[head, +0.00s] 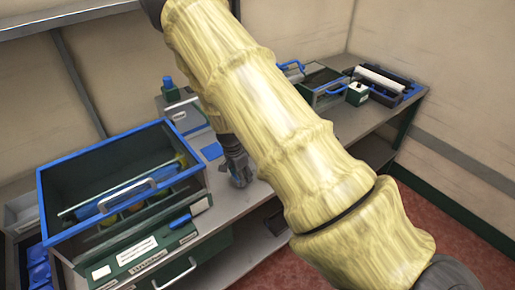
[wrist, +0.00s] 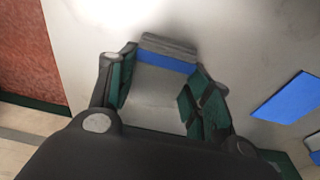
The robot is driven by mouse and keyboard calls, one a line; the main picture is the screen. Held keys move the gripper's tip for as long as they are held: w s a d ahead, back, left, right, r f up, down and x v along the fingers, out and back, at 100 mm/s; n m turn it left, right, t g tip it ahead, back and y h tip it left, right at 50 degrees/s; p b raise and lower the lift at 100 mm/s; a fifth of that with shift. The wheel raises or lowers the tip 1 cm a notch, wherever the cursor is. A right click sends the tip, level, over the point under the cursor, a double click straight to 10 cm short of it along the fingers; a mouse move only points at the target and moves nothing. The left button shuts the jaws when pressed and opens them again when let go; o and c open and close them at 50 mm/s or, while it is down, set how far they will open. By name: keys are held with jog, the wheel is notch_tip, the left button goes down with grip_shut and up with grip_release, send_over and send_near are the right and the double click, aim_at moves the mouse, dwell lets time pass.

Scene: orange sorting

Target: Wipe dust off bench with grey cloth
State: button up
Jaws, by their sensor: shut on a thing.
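The grey cloth (wrist: 158,88), with a blue band across it, lies between the two fingers of my gripper (wrist: 160,95) in the wrist view. My gripper is shut on it, low over the pale grey bench (wrist: 90,30). In the head view my gripper (head: 238,168) is down at the middle of the bench (head: 228,200), partly hidden by my pale yellow arm. The cloth is hard to make out there. Dust cannot be told clearly from shading on the bench top.
A blue-rimmed crate (head: 190,152) with a handle stands at the left. A flat blue piece (head: 212,151) lies near my gripper. A small bottle with a blue cap (head: 170,90) stands behind.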

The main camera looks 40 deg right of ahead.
jog(key=shift+d+f, duration=0.15)
jog(key=shift+d, duration=0.75)
jog(key=shift+d+r, duration=0.2)
jog(key=shift+d, duration=0.15)
jog(key=shift+d+f, duration=0.2)
jog(key=shift+d, duration=0.15)
jog(key=shift+d+r, duration=0.2)
jog(key=shift+d, duration=0.4)
jog(key=shift+d+r, duration=0.15)
jog(key=shift+d, duration=0.45)
jog(key=shift+w+d+f, duration=0.1)
jog(key=shift+d+f, duration=0.05)
jog(key=shift+d, duration=1.3)
jog(key=shift+d+r+p, duration=0.1)
jog(key=shift+r+p, duration=0.1)
jog(key=shift+p, duration=0.1)
notch_tip(320, 180, up, 2)
jog(key=shift+w+d+r, duration=0.1)
jog(key=shift+a+r+p, duration=0.2)
jog(key=shift+r+p, duration=0.75)
jog(key=shift+r, duration=0.3)
notch_tip(320, 180, up, 3)
jog(key=shift+r+p, duration=0.15)
jog(key=shift+p, duration=0.85)
jog(key=shift+d, duration=0.1)
